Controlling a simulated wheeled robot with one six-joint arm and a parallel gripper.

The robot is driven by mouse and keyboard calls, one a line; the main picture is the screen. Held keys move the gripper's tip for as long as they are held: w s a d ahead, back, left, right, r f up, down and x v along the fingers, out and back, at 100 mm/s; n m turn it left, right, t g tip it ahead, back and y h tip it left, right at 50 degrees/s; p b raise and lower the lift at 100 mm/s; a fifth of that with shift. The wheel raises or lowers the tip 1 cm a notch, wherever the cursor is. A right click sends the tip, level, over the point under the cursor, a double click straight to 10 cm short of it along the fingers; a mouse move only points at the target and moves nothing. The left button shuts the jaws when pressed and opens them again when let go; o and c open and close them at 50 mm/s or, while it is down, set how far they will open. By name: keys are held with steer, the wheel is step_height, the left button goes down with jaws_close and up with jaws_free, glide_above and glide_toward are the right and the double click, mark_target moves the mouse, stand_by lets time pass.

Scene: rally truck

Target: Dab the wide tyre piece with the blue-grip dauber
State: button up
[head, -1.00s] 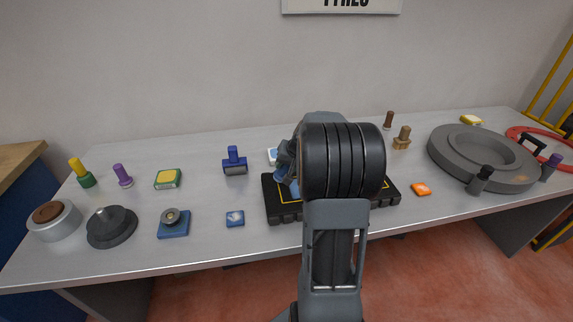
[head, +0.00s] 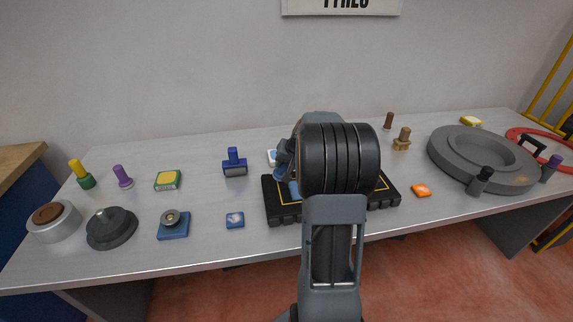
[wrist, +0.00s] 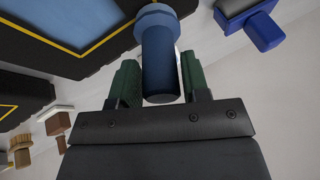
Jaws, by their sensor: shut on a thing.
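In the wrist view my gripper (wrist: 158,80) has its two green fingers shut on the blue grip of the dauber (wrist: 161,65). A lighter blue collar sits at the dauber's far end; its tip is hidden beyond that. In the head view my own arm hides most of the gripper and the dauber. A black tray with a yellow outline (head: 286,213) lies behind and beneath my arm, and its blue-grey panels also show in the wrist view (wrist: 75,22). I cannot make out the wide tyre piece for certain, nor whether the dauber touches anything.
An orange pad (head: 421,190), a wooden stamp (head: 402,140) and a large grey tyre ring (head: 458,171) are to the right. Bare bench lies between the blue roller and blue pad.

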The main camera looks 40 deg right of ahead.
steer(key=shift+s, duration=0.15)
steer(key=shift+s+a+f+b, duration=0.1)
steer(key=shift+s+a+b, duration=0.4)
steer(key=shift+s, duration=0.2)
steer(key=shift+w+d, duration=0.1)
steer(key=shift+d, duration=0.05)
stand_by(0.3)
steer(key=shift+w+d, duration=0.3)
steer(key=shift+w, duration=0.4)
steer(key=shift+s, duration=0.15)
steer(key=shift+s+a+b, duration=0.35)
steer(key=shift+s, duration=0.3)
